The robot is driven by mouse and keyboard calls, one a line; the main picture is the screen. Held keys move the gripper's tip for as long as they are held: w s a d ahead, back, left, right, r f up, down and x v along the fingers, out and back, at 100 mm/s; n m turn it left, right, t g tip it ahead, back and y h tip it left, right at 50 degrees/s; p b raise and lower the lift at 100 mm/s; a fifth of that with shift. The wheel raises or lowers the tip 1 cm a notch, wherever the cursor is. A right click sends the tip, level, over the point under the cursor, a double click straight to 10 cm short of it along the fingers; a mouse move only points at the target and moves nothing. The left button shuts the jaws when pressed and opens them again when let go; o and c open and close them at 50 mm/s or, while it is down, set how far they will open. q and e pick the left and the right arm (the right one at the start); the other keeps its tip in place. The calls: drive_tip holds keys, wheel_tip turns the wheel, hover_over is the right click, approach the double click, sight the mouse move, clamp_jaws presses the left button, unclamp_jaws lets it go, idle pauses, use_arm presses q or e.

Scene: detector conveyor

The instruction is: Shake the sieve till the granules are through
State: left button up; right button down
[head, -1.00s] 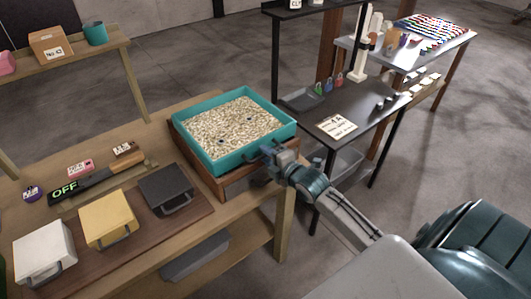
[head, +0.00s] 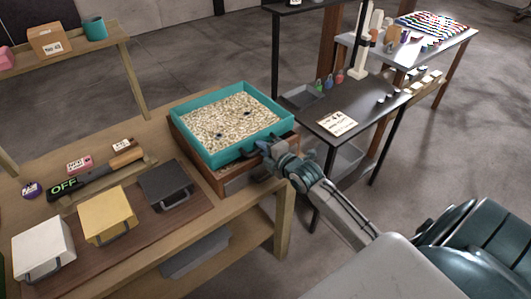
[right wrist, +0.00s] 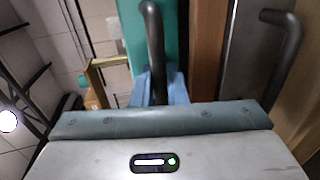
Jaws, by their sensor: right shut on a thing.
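The teal sieve (head: 273,133) sits on a brown wooden frame (head: 214,178) at the right end of the wooden bench. Pale granules (head: 228,120) cover its floor, with a few small dark bits among them. My right gripper (head: 264,147) is at the sieve's near right side, shut on its dark handle. In the right wrist view the blue fingers (right wrist: 160,88) close around the dark handle (right wrist: 153,40), beside the teal wall. What lies under the granules is hidden. My left gripper is not in view.
White (head: 42,247), yellow (head: 107,214) and dark grey (head: 165,186) handled boxes stand at the bench's front left. A black wand marked OFF (head: 85,181) lies behind them. A dark table (head: 364,112) stands to the right across a gap.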

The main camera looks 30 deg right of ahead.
sight(255, 147)
drive_tip(key=b+x, duration=0.3)
drive_tip(key=x, duration=0.1)
drive_tip(key=shift+w+r, duration=0.15)
drive_tip(key=shift+r, duration=0.4)
drive_tip(key=c, duration=1.6)
unclamp_jaws()
drive_tip(key=shift+o, duration=0.3)
drive_tip(key=shift+w+f, duration=0.15)
